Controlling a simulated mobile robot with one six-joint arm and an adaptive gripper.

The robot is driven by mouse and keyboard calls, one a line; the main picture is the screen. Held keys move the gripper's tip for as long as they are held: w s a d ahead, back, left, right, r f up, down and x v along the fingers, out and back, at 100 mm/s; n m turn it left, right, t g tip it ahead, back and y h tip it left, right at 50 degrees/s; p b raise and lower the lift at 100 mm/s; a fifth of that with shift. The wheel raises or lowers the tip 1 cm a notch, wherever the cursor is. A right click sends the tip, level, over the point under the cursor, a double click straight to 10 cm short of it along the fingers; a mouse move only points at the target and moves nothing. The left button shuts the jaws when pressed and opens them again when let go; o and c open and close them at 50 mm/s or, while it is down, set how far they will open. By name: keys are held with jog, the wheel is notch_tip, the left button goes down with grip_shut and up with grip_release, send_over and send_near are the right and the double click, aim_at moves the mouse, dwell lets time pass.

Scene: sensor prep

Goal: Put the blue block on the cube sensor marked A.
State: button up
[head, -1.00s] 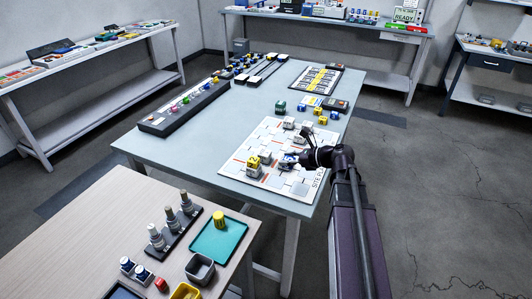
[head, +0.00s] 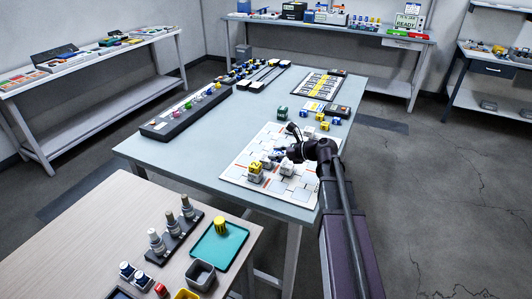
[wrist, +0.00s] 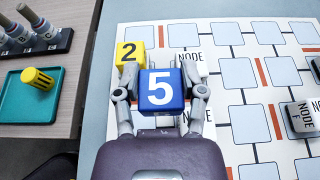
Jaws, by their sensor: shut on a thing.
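My gripper (wrist: 160,97) is shut on the blue block (wrist: 161,90) marked 5, with one finger on each side, in the wrist view. In the head view my gripper (head: 284,152) is over the white board (head: 235,172). A white node cube (wrist: 185,58) shows partly behind the blue block; its letter is hidden. A yellow block (wrist: 130,53) marked 2 is just beyond the block to the left; in the head view it sits on a white cube. No letter A is readable. What lies directly under the blue block is hidden.
More node cubes (wrist: 302,117) stand on the board to the right. A teal tray (wrist: 14,110) with a yellow knob-like piece (wrist: 38,79) is on the wooden table at left. A green block (head: 282,113) and small yellow and blue blocks lie beyond the board.

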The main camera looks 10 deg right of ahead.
send_over(265, 157)
jog(key=shift+f+b, duration=0.3)
jog(key=shift+f, duration=0.1)
jog(key=shift+f+b, duration=1.75)
jog(key=shift+b, duration=0.05)
jog(key=shift+f, duration=0.15)
jog(key=o, duration=1)
jog(key=shift+r, duration=0.2)
